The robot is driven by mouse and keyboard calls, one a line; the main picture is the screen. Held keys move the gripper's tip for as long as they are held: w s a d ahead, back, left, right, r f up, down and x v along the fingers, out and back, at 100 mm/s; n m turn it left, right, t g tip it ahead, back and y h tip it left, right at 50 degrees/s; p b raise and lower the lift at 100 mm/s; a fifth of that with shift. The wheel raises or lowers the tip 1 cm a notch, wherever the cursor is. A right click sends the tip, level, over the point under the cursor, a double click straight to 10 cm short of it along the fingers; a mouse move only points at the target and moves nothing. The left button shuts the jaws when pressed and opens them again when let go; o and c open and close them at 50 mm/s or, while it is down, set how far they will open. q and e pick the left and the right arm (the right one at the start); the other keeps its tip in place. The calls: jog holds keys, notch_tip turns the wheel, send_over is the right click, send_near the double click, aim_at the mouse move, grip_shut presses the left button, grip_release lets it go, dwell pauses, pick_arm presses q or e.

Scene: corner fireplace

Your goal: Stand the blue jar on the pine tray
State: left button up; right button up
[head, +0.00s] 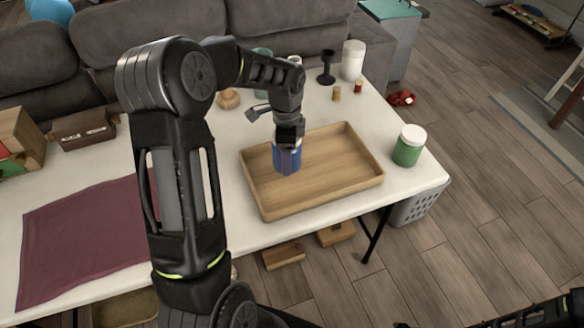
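The blue jar (286,164) is upright over the left part of the pine tray (331,197), its top hidden by my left gripper. The tray is a shallow wooden tray with raised sides, lying on the white table. My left gripper (289,146) points down from above and its fingers are at the jar's upper part, seemingly shut on it. I cannot tell whether the jar's base touches the tray floor. Part of my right arm shows at the bottom right corner; its gripper is out of view.
A green jar with a white lid (408,146) stands right of the tray. A white canister (352,60), a black candle holder (326,68) and small corks stand behind. A maroon cloth (80,240) lies at the left. The tray's middle and right are empty.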

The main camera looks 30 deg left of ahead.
aim_at(287, 178)
pick_arm(q)
jog(key=shift+f, duration=1)
jog(key=shift+f, duration=1.9)
jog(key=shift+f, duration=0.2)
jog(key=o, duration=1.6)
jog(key=shift+r, duration=0.1)
notch_tip(287, 178, up, 12)
jog(key=shift+r+b, duration=0.15)
jog(key=shift+b, duration=0.25)
